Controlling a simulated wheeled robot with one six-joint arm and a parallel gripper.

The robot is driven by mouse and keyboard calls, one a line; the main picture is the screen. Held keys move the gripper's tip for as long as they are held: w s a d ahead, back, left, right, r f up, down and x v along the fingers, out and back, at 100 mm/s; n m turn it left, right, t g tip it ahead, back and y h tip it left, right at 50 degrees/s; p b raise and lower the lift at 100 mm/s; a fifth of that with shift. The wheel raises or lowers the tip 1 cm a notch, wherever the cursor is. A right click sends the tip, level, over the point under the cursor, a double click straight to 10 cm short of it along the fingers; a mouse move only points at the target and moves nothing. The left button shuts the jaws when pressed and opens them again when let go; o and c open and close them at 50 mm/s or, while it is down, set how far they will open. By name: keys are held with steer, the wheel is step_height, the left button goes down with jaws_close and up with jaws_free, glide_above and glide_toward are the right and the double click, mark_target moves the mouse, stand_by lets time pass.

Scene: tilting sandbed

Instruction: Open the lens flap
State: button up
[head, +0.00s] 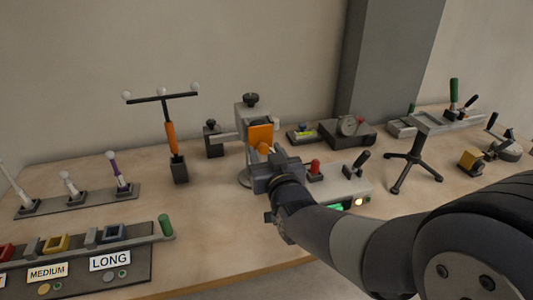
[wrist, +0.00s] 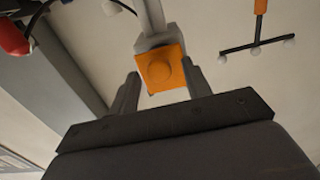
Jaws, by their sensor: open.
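An orange square plate with a round raised knob, apparently the lens flap (head: 260,135), is on the front of a grey stand-mounted device (head: 246,112). The flap also shows in the wrist view (wrist: 161,68), close beyond the fingers and centred between them. My gripper (head: 262,160) is open, just in front of and below the flap in the head view. Its two fingers show in the wrist view (wrist: 162,92), one on each side of the flap. I cannot tell whether they touch it. The flap looks shut against the device. Part of the stand is hidden behind my gripper.
A box with a red knob (head: 315,166) and black lever stands right of my gripper. A T-shaped stand with white balls (head: 168,135) is to the left. A tripod (head: 407,165) is at right. A lever panel (head: 80,202) lies left; bare table (head: 215,225) is in front.

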steer(key=shift+c, duration=0.4)
jaws_close()
